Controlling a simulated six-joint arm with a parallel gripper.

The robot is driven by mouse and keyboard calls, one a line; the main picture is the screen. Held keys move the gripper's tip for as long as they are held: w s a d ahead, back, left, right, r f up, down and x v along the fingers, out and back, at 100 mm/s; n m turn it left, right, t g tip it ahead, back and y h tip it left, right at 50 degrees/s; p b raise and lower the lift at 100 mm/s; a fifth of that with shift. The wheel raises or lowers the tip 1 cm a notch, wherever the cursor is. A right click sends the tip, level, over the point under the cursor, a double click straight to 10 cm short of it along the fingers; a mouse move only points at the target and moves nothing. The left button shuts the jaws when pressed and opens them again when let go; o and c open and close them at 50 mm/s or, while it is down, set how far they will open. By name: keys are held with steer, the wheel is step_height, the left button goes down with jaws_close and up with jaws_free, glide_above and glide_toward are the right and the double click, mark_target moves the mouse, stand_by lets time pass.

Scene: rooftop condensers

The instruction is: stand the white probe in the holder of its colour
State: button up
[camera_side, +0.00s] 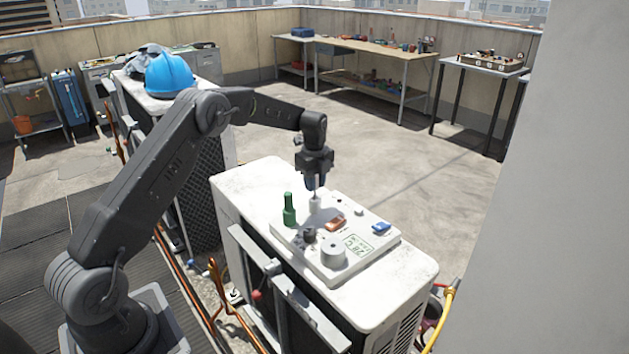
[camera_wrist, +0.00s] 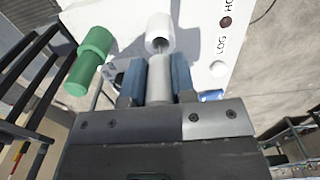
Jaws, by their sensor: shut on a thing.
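My gripper (camera_side: 316,178) is shut on the white probe, above the panel on the white condenser. In the wrist view the white probe (camera_wrist: 159,82) sits between the blue-grey fingers, and its thin metal rod points at the white holder (camera_wrist: 158,28). In the side view the white holder (camera_side: 315,204) stands directly under the gripper, and the rod reaches down to its top. I cannot tell whether the tip is inside. A green probe stands upright in the green holder (camera_side: 289,215), left of the white one; they also show in the wrist view (camera_wrist: 90,62).
The white panel (camera_side: 284,236) also carries a white cylinder (camera_side: 333,254), a dark knob (camera_side: 309,235), an orange part (camera_side: 336,224), a blue part (camera_side: 381,228) and a small display (camera_side: 357,245). Bare condenser top (camera_side: 243,181) lies left of the panel. A blue helmet (camera_side: 170,76) rests farther back.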

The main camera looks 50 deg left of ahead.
steer(key=shift+f, duration=1.45)
stand_by(0.4)
steer(key=o, duration=1)
step_height(320, 180, up, 13)
steer(key=shift+r, duration=0.45)
